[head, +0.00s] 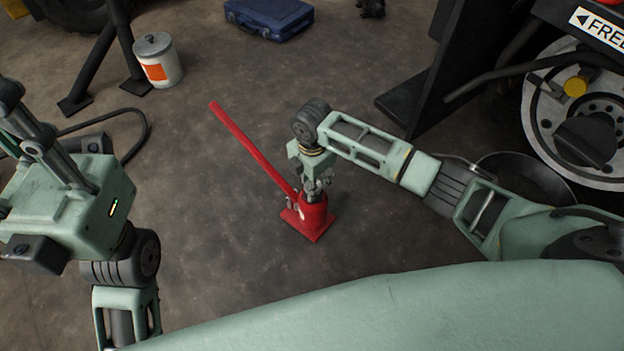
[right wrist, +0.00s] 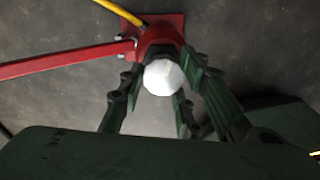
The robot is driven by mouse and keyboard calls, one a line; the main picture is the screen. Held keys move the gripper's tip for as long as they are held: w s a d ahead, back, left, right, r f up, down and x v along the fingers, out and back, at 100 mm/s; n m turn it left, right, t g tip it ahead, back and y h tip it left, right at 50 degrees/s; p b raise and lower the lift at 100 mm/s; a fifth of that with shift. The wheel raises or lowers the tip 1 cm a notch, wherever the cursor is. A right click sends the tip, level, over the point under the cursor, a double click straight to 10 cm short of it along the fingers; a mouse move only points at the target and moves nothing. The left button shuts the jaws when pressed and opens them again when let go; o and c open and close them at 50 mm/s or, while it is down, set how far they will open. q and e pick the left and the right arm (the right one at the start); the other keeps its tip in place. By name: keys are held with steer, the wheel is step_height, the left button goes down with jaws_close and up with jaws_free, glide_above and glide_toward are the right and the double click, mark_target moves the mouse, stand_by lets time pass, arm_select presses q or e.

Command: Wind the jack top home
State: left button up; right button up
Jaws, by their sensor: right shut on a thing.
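The red bottle jack (head: 313,215) stands upright on the floor, with its long red handle (head: 245,142) sloping up to the left. In the right wrist view the jack's red body (right wrist: 162,42) and its white, faceted round top (right wrist: 164,78) show. My right gripper (head: 313,186) comes down over the jack from above and is shut on the jack top; its green fingers (right wrist: 158,98) stand on either side of the top there. My left gripper (head: 38,130) is raised at the left, away from the jack; its fingertips are not clear.
A white bucket (head: 158,62) with an orange label, black stands and a blue case (head: 268,18) stand at the back. The forklift's wheel hub (head: 590,120) and black frame are at the right. A black pan (head: 525,178) lies behind my right arm. The floor around the jack is clear.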

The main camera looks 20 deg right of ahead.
steer(key=shift+w, duration=0.1)
steer(key=shift+c, duration=1.4)
steer(key=shift+r, duration=0.1)
